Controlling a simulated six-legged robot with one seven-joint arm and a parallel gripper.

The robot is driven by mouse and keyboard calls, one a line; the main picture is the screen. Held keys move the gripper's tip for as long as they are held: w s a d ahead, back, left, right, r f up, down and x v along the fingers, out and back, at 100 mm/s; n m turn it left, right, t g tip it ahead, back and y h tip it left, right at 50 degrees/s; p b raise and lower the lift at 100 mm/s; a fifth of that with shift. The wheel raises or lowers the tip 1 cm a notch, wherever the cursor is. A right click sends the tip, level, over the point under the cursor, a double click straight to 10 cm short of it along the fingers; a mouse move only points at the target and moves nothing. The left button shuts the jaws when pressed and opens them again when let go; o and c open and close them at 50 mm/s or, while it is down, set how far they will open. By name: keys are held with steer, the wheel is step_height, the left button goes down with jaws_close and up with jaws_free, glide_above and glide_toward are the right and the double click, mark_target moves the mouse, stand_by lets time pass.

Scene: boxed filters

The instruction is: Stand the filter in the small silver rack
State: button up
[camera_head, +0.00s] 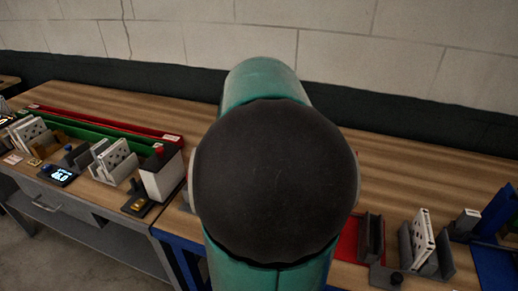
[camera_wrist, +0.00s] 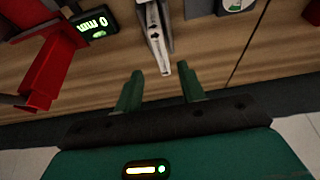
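In the wrist view, my gripper (camera_wrist: 161,73) is open, its two green fingers apart. A thin pale filter (camera_wrist: 154,35), seen edge-on in a grey holder, lies ahead of the gap between the fingertips; I cannot tell how far below them it is. In the head view my arm hides the middle of the bench and my gripper is not visible. A white filter with dark marks (camera_head: 421,240) stands in a small grey rack (camera_head: 440,262) at the right. More white filters (camera_head: 113,157) stand in grey holders on the left. I cannot tell which is the small silver rack.
The left bench carries a green-and-red rail (camera_head: 100,125), a pale box with a red top (camera_head: 161,173) and a lit display (camera_head: 60,174). A blue frame (camera_head: 495,215) stands at far right. In the wrist view, a red bracket (camera_wrist: 45,75) and green-digit display (camera_wrist: 92,25) are left.

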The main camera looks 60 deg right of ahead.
steer(key=shift+a+r, duration=0.1)
steer(key=w+a+r+n+t+y, duration=0.15)
steer(key=w+a+n, duration=0.3)
steer(key=a, duration=0.65)
steer(key=w+a+n+t+y, duration=0.1)
steer(key=w+a+n+t, duration=0.3)
steer(key=a, duration=0.8)
steer(key=s+a+n+y, duration=0.1)
steer(key=a+n, duration=0.3)
steer(key=a, duration=0.6)
steer(key=s+a+f+n+y, duration=0.1)
steer(key=s+a+n, duration=0.2)
steer(key=a, duration=0.8)
steer(key=shift+f+n+g, duration=0.25)
steer(key=shift+n+g, duration=0.1)
steer(key=shift+d, duration=0.1)
